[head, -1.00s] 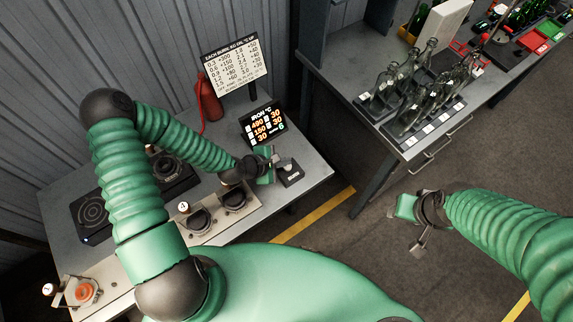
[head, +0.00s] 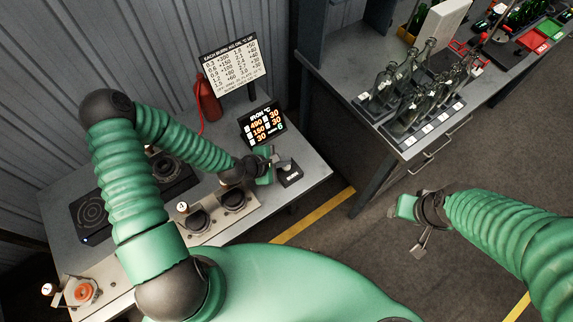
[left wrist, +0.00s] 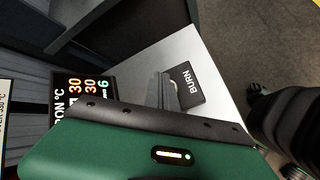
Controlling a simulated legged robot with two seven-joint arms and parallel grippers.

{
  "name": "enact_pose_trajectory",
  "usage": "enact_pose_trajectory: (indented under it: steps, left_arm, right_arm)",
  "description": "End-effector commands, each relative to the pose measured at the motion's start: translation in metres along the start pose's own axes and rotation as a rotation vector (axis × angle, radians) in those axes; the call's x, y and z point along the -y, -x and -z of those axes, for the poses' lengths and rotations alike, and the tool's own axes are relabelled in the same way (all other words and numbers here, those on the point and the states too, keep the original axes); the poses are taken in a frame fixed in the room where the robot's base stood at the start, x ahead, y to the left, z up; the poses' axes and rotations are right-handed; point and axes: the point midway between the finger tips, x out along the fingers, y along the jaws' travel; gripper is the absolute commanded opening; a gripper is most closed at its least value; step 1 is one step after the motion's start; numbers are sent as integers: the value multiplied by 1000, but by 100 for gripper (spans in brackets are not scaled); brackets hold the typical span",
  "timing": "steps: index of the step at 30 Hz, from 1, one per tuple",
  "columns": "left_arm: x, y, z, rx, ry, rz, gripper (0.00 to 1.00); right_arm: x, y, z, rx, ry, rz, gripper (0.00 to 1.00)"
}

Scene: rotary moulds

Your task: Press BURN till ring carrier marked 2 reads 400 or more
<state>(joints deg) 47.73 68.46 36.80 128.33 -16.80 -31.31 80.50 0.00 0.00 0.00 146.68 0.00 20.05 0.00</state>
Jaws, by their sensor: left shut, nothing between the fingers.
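The black BURN block (head: 291,176) sits at the right end of the grey bench, and its white lettering shows in the left wrist view (left wrist: 187,80). My left gripper (head: 281,163) is shut and empty, with its tips right at the block's far edge; I cannot tell whether they touch it. The black IRON °C display (head: 262,127) behind shows 490, 150 and 30 on the left, and 30, 30 and a green 6 on the right. Its row marks are too small to read.
A chart headed EACH BURN (head: 235,66) stands behind the display, beside a red extinguisher (head: 207,99). Round moulds (head: 200,219) and a hotplate (head: 92,211) lie left along the bench. A second table (head: 409,148) holds glass bottles. Floor between is clear.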

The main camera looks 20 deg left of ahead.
Motion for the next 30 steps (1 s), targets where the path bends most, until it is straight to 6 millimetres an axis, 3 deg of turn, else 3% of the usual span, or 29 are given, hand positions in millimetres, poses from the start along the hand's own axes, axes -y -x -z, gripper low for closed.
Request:
enact_pose_trajectory:
  steps: [30]
  left_arm:
    - [4, -5, 3, 0, 0, 0, 0]
  right_arm:
    - [0, -4, -1, 0, 0, 0, 50]
